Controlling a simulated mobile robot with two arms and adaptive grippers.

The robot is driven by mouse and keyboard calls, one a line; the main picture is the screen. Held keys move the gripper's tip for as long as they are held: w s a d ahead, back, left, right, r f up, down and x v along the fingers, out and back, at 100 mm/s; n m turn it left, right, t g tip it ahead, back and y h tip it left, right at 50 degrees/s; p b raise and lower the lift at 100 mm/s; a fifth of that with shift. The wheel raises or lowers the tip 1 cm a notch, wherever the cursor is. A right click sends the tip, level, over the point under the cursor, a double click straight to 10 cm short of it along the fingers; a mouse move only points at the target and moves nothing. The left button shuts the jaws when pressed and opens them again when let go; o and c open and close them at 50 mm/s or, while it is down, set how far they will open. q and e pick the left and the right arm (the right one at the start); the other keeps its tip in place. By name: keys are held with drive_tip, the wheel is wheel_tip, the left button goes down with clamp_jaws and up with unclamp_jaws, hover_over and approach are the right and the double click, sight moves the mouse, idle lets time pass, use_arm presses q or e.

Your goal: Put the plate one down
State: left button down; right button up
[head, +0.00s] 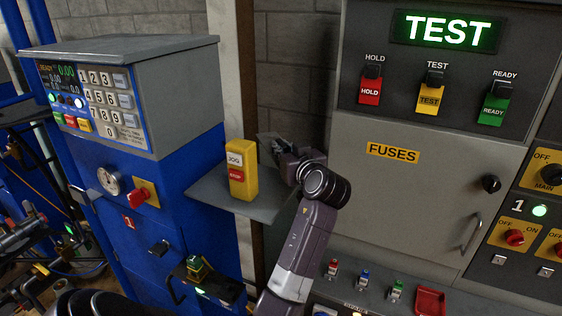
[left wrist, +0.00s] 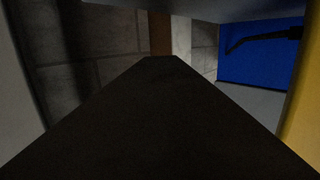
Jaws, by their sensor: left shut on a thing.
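My left gripper (head: 284,152) is shut on a thin plate (head: 266,149), of which only a small grey part shows beside the fingers in the head view. It is held above the back of a grey shelf (head: 210,190), close to the wall. In the left wrist view a dark, flat shape, which looks like the plate (left wrist: 160,120), fills the middle and hides the fingertips. I cannot tell whether the plate touches the shelf. My right gripper is not in view.
A yellow control box (head: 243,180) with a red STOP label stands on the shelf, just left of my gripper. A blue machine with a keypad (head: 108,100) is at the left. A grey FUSES cabinet (head: 420,195) is at the right, close to my arm.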

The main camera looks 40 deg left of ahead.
use_arm(q)
drive_tip(key=shift+f+p, duration=0.55)
drive_tip(key=shift+f, duration=2.25)
drive_tip(key=shift+f, duration=0.15)
drive_tip(key=c, duration=2)
unclamp_jaws()
drive_tip(key=shift+o, duration=0.2)
